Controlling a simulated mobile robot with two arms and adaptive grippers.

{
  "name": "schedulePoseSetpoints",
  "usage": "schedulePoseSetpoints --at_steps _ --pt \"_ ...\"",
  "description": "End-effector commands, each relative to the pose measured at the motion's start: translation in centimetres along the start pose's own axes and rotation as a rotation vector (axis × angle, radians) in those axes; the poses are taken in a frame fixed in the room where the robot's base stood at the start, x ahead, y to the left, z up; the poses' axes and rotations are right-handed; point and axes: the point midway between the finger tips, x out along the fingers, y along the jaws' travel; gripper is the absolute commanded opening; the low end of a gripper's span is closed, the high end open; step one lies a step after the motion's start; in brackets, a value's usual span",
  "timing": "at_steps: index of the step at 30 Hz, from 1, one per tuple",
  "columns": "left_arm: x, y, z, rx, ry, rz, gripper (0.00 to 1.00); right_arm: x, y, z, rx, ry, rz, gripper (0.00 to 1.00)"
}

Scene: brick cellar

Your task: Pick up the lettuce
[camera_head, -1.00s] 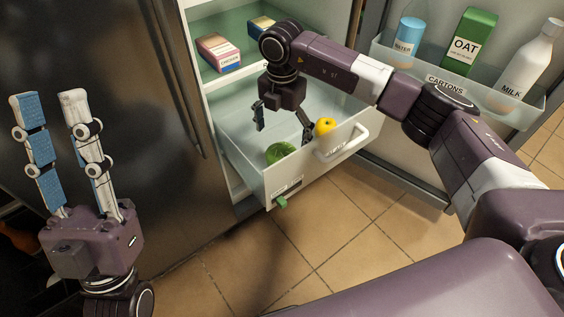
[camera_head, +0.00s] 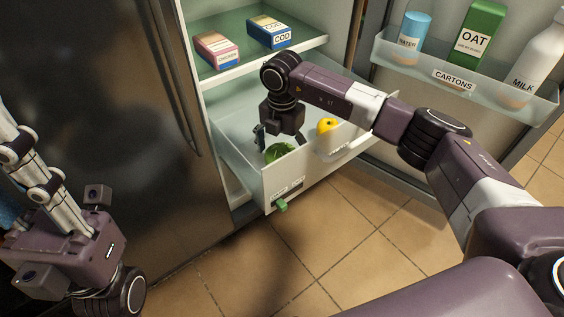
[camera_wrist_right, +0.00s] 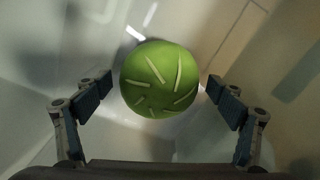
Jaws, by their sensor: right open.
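The lettuce (camera_head: 279,151) is a round green head with pale streaks, lying in the open fridge drawer (camera_head: 268,183). My right gripper (camera_head: 279,141) reaches down into the drawer over the lettuce, partly covering it. In the right wrist view the lettuce (camera_wrist_right: 158,79) sits between and a little beyond the two spread fingertips of the right gripper (camera_wrist_right: 160,88), with a gap on each side. The right gripper is open and empty. My left gripper (camera_head: 20,165) is at the left edge, partly cut off, and its fingertips are out of frame.
A yellow fruit (camera_head: 327,126) lies in the drawer's right part. A chicken box (camera_head: 218,50) and a cod box (camera_head: 269,32) stand on the shelf above. The open door's rack (camera_head: 455,80) holds water, oat and milk containers. The floor in front is clear.

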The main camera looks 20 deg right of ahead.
Motion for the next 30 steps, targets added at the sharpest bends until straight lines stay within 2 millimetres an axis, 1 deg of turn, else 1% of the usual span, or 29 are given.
schedulePoseSetpoints --at_steps 1,8,11,24,30 --pt "-0.01 0.01 0.00 0.001 0.005 0.002 0.30 0.33 0.04 0.00 0.000 0.000 0.001 0.88" --pt "0.17 0.02 0.01 0.001 0.005 0.002 0.30 0.32 0.05 0.01 0.000 -0.001 0.001 0.88" --pt "0.16 0.02 0.01 0.001 0.005 0.002 0.30 0.32 0.04 0.01 -0.001 -0.001 0.001 0.79" --pt "0.15 0.03 0.00 0.000 0.005 0.002 0.30 0.31 0.04 0.01 0.000 -0.001 0.001 0.31" --pt "0.17 0.03 0.00 0.000 0.005 0.002 0.30 0.20 0.09 0.03 0.000 -0.001 0.003 0.31"
